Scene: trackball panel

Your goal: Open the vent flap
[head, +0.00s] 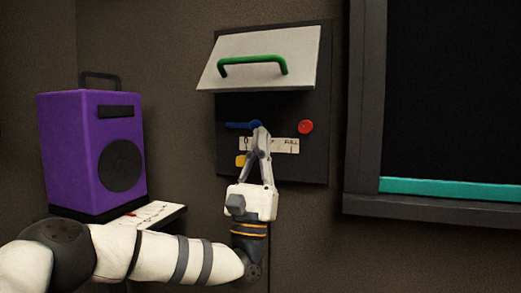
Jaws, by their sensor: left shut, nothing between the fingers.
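The vent flap (262,58) is a light grey plate with a green bar handle (253,63), on the upper part of a dark wall panel (316,163). The flap is tilted out from the panel at its lower edge, with a dark area below it. My left gripper (257,127) is shut and empty. Its fingertips point up in front of the panel, below the flap and apart from the green handle. They overlap the end of a blue lever (238,125); I cannot tell whether they touch it. My right gripper is not in view.
A red round button (306,127), a white label strip (285,145) and a yellow part (241,160) are on the panel. A purple speaker (75,155) stands on a shelf at left. A dark framed window (440,207) is at right.

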